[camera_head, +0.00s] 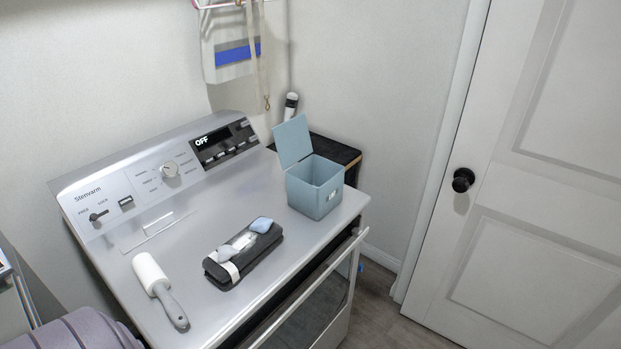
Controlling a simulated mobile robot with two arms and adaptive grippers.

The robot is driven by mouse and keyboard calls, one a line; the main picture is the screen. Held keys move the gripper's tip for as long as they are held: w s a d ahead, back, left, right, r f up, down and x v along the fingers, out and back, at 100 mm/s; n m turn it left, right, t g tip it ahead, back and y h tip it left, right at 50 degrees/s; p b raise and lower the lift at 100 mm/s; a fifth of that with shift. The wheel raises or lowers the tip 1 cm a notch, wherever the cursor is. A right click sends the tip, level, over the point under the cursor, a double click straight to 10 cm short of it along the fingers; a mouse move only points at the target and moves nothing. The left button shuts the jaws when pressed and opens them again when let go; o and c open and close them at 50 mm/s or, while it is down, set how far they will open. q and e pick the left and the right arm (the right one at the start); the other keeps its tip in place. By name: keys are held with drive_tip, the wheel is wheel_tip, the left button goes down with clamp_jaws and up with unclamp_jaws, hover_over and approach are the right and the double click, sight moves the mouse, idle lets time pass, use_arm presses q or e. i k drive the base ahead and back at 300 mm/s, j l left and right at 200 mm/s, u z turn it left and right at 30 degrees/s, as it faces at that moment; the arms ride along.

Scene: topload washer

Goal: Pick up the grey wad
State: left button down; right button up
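A small light grey wad (226,252) lies on the left part of a dark oblong tray (224,281) on top of the silver machine. A pale blue wad (262,225) lies at the tray's right end, and something whitish lies between the two. Neither of my grippers shows in the head view.
A lint roller (160,287) lies left of the tray. A blue box (318,192) with its lid up stands at the machine's right rear. The control panel (160,172) rises at the back, reading OFF. A front door (325,310) hangs ajar. The top's front right is clear.

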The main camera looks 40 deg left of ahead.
sight(225, 252)
drive_tip(key=u, duration=1.7)
